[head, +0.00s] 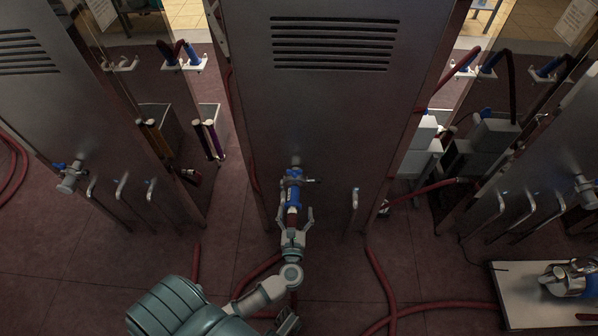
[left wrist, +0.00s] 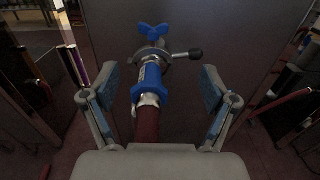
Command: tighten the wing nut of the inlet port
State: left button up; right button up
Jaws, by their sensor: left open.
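The inlet port (head: 296,163) sticks out low on the front of the middle grey cabinet. My right gripper is not in view.
A grey handle (head: 354,208) stands to the right on the same cabinet (head: 330,110). Similar cabinets stand left (head: 60,110) and right. Red hoses (head: 384,285) lie on the floor. A pale platform (head: 515,300) with a metal device is at lower right.

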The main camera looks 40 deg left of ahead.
pick_arm(q)
send_near(295, 174)
jog(key=w+a, duration=0.3)
jog(key=w, duration=0.2)
jog(key=w+a+b, duration=0.1)
jog(key=w, duration=0.2)
jog(key=shift+a+r, duration=0.1)
jog(key=shift+r, duration=0.05)
jog(key=shift+w+a, duration=0.25)
jog(key=shift+w, duration=0.25)
jog(key=shift+a, duration=0.8)
jog(key=shift+c, duration=1.2)
jog(key=c, duration=0.4)
jog(key=shift+d, duration=0.25)
jog(key=c, duration=0.4)
jog(key=shift+w+d, duration=0.15)
jog(key=shift+d, duration=0.15)
jog(key=shift+c, duration=0.7)
jog(key=shift+a, duration=0.1)
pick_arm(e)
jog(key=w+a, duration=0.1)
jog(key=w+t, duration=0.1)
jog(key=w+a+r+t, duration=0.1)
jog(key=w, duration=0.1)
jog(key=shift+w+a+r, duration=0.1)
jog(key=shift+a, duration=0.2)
